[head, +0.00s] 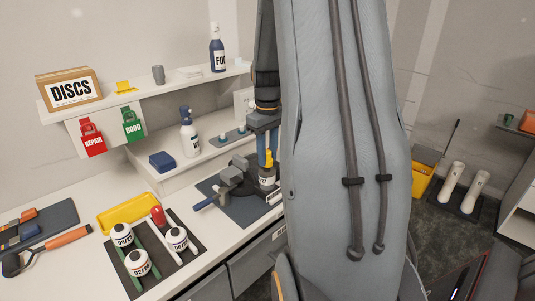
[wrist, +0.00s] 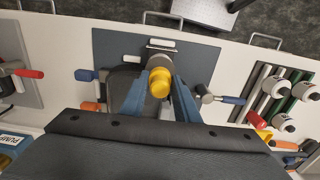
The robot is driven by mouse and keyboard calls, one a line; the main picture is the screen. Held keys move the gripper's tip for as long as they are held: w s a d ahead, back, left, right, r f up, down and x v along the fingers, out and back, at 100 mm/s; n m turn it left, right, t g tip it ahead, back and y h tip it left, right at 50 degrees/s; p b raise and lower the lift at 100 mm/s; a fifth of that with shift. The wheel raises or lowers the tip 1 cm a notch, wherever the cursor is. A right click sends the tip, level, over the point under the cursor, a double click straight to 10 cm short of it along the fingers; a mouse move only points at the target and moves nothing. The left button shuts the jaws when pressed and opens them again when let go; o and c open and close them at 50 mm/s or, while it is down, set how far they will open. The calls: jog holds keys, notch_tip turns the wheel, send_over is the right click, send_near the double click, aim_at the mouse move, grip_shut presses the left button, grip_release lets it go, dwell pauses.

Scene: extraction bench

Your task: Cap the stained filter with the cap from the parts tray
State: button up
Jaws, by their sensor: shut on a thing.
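My gripper (head: 266,150) is at the fixture in the middle of the bench, its blue fingers pointing down. It is shut on a yellow cap (head: 268,158), which also shows between the fingers in the wrist view (wrist: 159,83). A filter with a white label (head: 267,177) stands upright in the fixture directly under the cap. The cap looks in line with it, but I cannot tell whether it is seated. No stain is clear on this filter at this size. The yellow parts tray (head: 118,211) lies to the left and looks empty.
Several white labelled filters (head: 138,262) stand on a dark rack (head: 192,254) at the front left, beside a red-topped part (head: 158,215). A grey clamp (head: 230,175) with a blue handle is left of the fixture. A blue-capped bottle (head: 189,135) stands behind.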

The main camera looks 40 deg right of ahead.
aim_at(268, 151)
jog(key=shift+f+b, duration=0.4)
jog(key=shift+f, duration=0.7)
jog(key=o, duration=1.3)
jog(key=shift+c, duration=0.2)
jog(key=shift+r, duration=0.1)
notch_tip(268, 151, up, 8)
jog(key=shift+f+b, duration=0.2)
jog(key=shift+b, duration=1.05)
